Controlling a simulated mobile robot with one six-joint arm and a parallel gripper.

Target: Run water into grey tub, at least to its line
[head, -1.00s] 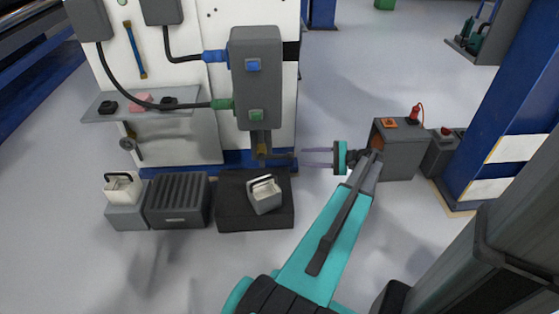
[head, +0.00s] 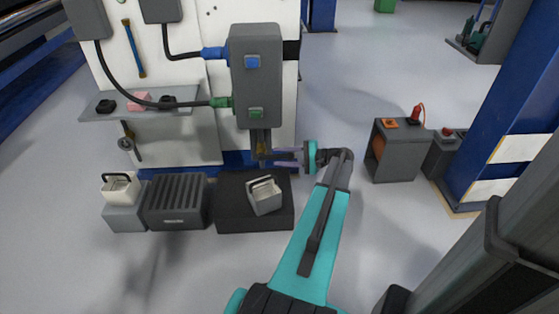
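A small grey tub (head: 265,200) with a dark handle sits tilted in the view on a black block (head: 228,212), below the tap. Its inside and fill line are too small to make out. The tap (head: 261,148), with a brass part, hangs under a grey box (head: 256,100) on the white panel. No running water shows. My gripper (head: 268,158) reaches in from the right at tap height. Its two thin fingers show apart, with their tips beside or around the tap's lever; I cannot tell whether they touch it.
A white tub (head: 121,188) stands on a grey block at the left, next to a dark ribbed box (head: 176,203). A shelf (head: 97,113) juts from the panel.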

